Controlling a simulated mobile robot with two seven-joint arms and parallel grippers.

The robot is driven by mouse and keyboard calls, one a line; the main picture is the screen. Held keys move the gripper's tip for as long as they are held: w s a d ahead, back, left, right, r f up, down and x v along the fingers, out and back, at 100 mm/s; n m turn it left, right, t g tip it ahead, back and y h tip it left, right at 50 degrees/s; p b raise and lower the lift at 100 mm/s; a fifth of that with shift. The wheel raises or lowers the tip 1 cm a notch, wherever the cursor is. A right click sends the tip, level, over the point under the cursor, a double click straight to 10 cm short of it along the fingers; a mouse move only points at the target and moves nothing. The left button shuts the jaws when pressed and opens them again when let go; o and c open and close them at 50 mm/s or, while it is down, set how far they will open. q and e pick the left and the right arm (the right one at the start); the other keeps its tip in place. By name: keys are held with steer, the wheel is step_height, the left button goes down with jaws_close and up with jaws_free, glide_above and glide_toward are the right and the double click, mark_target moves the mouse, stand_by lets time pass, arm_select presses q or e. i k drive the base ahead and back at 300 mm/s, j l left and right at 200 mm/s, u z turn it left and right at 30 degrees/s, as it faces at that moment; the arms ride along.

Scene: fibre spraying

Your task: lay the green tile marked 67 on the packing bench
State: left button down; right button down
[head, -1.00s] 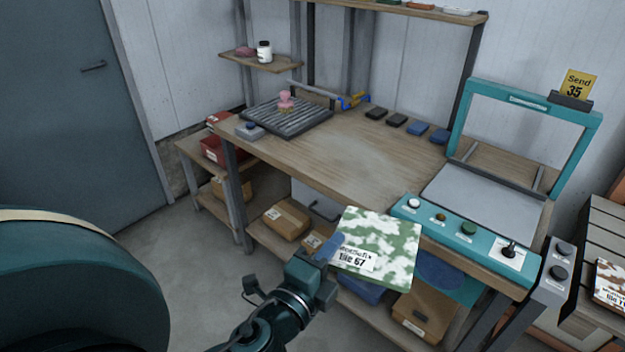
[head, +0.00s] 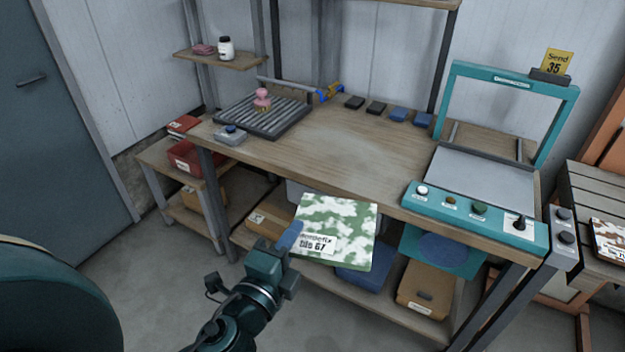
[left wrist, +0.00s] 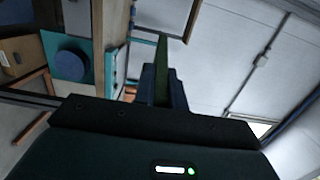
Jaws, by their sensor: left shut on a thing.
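The green and white mottled tile marked 67 (head: 337,226) is held by its near left corner in my left gripper (head: 287,240), which is shut on it. The tile is in front of the near edge of the packing bench (head: 370,150), and its far edge overlaps that edge in the head view. In the left wrist view the tile shows edge-on as a thin green strip (left wrist: 162,65) between the fingers. The middle of the wooden bench top is bare. My right gripper is in neither view.
A roller rack (head: 262,117) with a pink figure stands at the bench's left. Small dark and blue blocks (head: 376,108) line its back. A teal framed machine (head: 475,222) with knobs fills the right end. A "Send 35" sign (head: 556,62) stands above. Boxes (head: 424,288) lie on the lower shelf.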

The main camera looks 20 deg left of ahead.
mark_target(350, 150)
steer(key=j, duration=0.45)
steer(key=k+j+z, duration=0.1)
steer(key=j, duration=0.35)
steer(key=i+j, duration=0.15)
steer(key=i, duration=0.3)
steer(key=i+j, duration=0.2)
steer(key=i, duration=0.2)
